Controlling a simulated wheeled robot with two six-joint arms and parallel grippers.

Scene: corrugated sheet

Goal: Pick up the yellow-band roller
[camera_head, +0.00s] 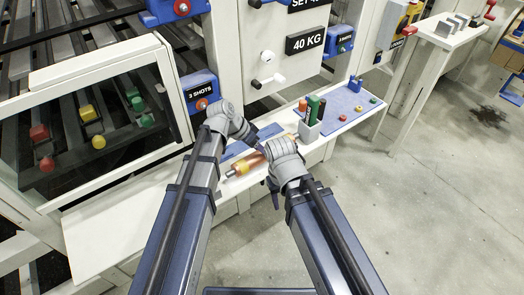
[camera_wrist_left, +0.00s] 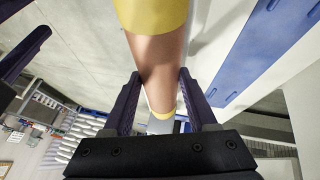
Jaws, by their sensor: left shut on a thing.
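The yellow-band roller (camera_head: 243,169) is a copper-brown cylinder with yellow bands, slanting over the narrow white shelf between my two wrists. In the left wrist view the roller (camera_wrist_left: 158,62) runs between the fingers of my left gripper (camera_wrist_left: 155,90), which is shut on it. In the head view my left wrist mostly hides my left gripper (camera_head: 250,141). My right gripper (camera_head: 274,188) is beside the roller on the right, its fingers mostly hidden under the wrist. I cannot tell whether the roller touches the shelf.
A glazed window (camera_head: 90,120) with coloured knobs behind it stands at left. A grey holder (camera_head: 309,130) with green and red upright handles and a blue mat (camera_head: 345,104) with small coloured pieces sit on the shelf. The grey floor at right is mostly clear.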

